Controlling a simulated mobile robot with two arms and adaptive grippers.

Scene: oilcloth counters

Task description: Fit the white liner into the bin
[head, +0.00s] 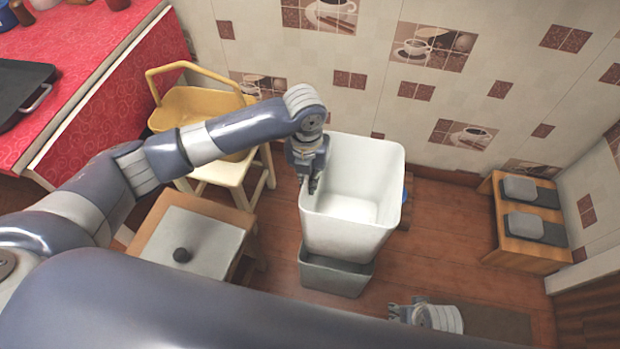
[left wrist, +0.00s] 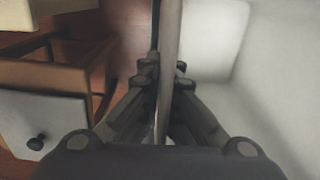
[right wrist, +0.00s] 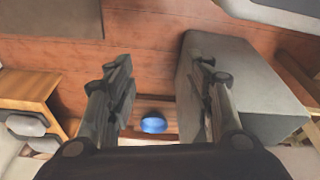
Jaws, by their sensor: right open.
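The white liner (head: 352,190) is a tall open-topped tub in the middle of the head view. Its lower end is over the grey bin (head: 336,277), whose rim and front show below it; whether it reaches inside is hard to tell. My left gripper (head: 314,186) is shut on the liner's left rim; in the left wrist view the liner wall (left wrist: 168,60) runs between its fingers. My right gripper (head: 425,315) is low, right of the bin. In the right wrist view it (right wrist: 160,85) is open and empty, with the bin (right wrist: 255,95) by its right finger.
A yellow chair (head: 240,175) stands behind my left arm. A small wooden stand (head: 215,240) with a grey top and dark knob is left of the bin. A wooden bench (head: 530,255) with grey pads is at right. A blue object (right wrist: 153,123) lies behind the bin.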

